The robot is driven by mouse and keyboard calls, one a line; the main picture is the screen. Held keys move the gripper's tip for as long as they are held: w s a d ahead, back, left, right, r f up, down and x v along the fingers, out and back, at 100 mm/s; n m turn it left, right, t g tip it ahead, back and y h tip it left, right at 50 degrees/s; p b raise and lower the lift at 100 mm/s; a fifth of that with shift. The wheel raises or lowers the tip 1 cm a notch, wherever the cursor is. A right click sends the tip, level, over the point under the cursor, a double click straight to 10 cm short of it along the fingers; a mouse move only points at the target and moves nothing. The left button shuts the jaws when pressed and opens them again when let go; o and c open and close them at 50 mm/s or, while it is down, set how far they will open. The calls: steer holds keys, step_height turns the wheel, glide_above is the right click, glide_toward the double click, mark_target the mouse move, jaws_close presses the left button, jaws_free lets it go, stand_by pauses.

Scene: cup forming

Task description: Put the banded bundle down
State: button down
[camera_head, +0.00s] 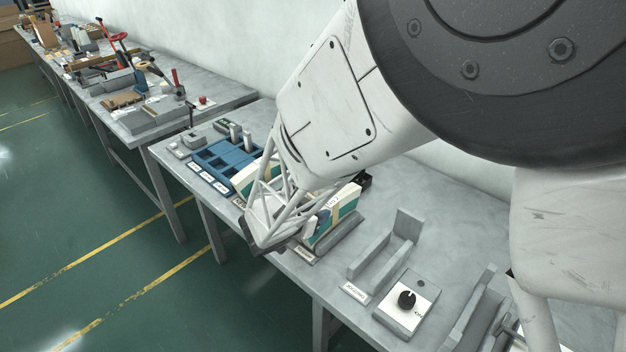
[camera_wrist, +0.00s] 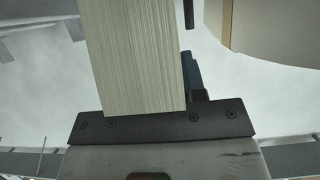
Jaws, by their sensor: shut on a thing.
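A teal and cream bundle (camera_head: 337,212) with a lighter band stands upright over a grey holder with a small label, in the middle of the bench. My gripper (camera_head: 308,226) is at its left end in the head view, with the arm hiding part of it. In the wrist view, the pale, finely lined edge of the bundle (camera_wrist: 138,60) stands between the jaws, and my gripper (camera_wrist: 165,122) is shut on it. A dark finger shows at its right side. Whether the bundle's underside touches the holder cannot be told.
A blue compartment tray (camera_head: 226,158) with labels stands to the left, with another cream and teal stack (camera_head: 246,178) beside it. To the right are an empty grey angled holder (camera_head: 384,252) and a box with a black knob (camera_head: 406,303). A tan-edged round thing (camera_wrist: 262,28) shows in the wrist view.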

steer(key=shift+f, duration=0.4)
steer(key=c, duration=0.7)
jaws_free()
steer(key=shift+s+a+r, duration=0.1)
steer(key=shift+r, duration=0.1)
steer(key=shift+v, duration=5.85)
steer(key=shift+r, duration=0.1)
